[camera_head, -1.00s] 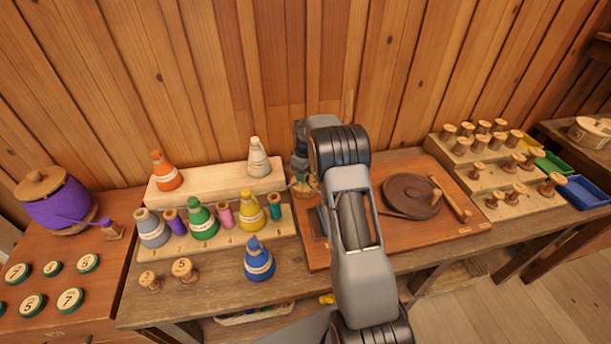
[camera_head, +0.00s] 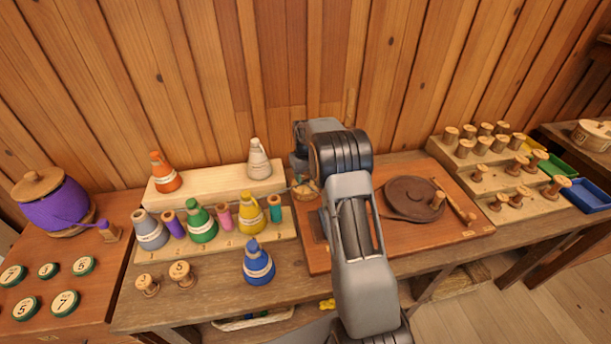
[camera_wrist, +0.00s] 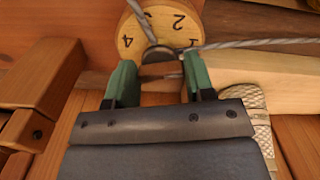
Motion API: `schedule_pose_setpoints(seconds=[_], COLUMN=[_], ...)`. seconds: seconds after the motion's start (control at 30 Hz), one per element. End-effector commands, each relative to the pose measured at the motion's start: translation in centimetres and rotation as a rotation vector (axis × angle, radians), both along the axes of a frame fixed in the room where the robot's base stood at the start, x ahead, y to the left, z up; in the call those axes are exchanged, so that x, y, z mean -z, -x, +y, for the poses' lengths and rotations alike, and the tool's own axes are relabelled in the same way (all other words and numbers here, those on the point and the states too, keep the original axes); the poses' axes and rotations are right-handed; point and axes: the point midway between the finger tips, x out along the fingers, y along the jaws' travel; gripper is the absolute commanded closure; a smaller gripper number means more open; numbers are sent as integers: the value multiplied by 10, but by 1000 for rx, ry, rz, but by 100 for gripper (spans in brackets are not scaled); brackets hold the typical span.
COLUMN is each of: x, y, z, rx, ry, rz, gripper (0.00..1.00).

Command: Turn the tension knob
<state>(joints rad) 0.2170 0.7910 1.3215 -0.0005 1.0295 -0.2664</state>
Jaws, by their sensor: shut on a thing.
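The tension knob (camera_wrist: 160,73) shows in the wrist view as a brown grip in front of a round wooden dial (camera_wrist: 128,35) marked with numbers; 1, 2 and 4 are readable. My gripper (camera_wrist: 158,80) has its two green fingers on either side of the knob and is shut on it. In the head view, the wooden dial (camera_head: 306,191) is small at the left edge of the brown board, and my arm hides much of that area. The knob itself is too small to make out there.
A dark turntable disc (camera_head: 413,198) lies on the board to the right of my arm. A rack of coloured cones (camera_head: 201,223) stands to the left, with a loose blue cone (camera_head: 258,262) in front.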

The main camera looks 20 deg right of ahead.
Motion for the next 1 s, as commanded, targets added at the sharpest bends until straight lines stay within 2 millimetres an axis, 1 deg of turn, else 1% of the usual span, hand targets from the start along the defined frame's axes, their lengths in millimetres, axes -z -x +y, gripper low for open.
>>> schedule_pose_setpoints(seconds=[0.33, 0.37, 0.6, 0.87, 1.0], x=[-1, -1, -1, -1, -12], y=[-1, -1, 0, 0, -1], z=[0, 0, 0, 0, 0], rx=[5, 5, 4, 3, 3], ry=[0, 0, 0, 0, 0], rz=[-3, -3, -2, -1, -3], gripper=[75, 49, 26, 26, 26])
